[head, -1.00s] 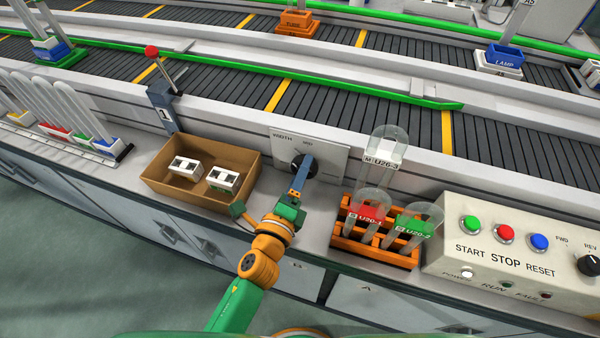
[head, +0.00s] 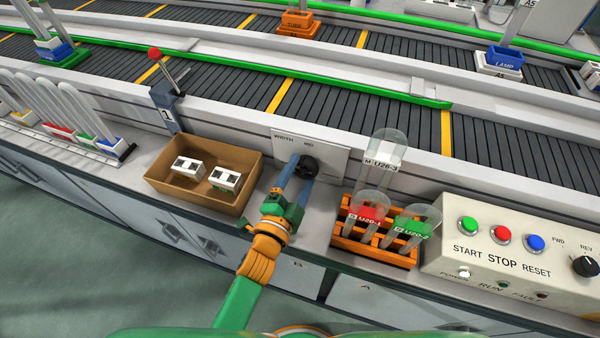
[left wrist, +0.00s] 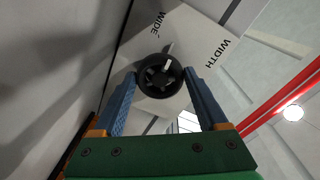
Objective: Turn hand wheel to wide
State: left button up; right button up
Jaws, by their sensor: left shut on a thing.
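The hand wheel is a black round knob (head: 307,167) on a light plate (head: 335,160) marked WIDTH and MID in the head view. In the left wrist view the knob (left wrist: 160,76) shows a white pointer directed up the picture, between the words WIDE and WIDTH. My left gripper (head: 297,180) has its two blue fingers on either side of the knob, shut on it. The fingers also flank the knob in the left wrist view (left wrist: 160,84). The fingers partly cover the plate in the head view. My right gripper is not in view.
A cardboard box (head: 157,183) with two white parts stands left of the plate. An orange rack (head: 375,250) with labelled tubes stands to the right, near a button panel (head: 445,240). A red-knobbed lever (head: 165,75) stands at back left. The conveyor (head: 350,95) runs behind.

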pick_arm(q)
jog(key=shift+f+n, duration=0.15)
jog(key=shift+n, duration=0.65)
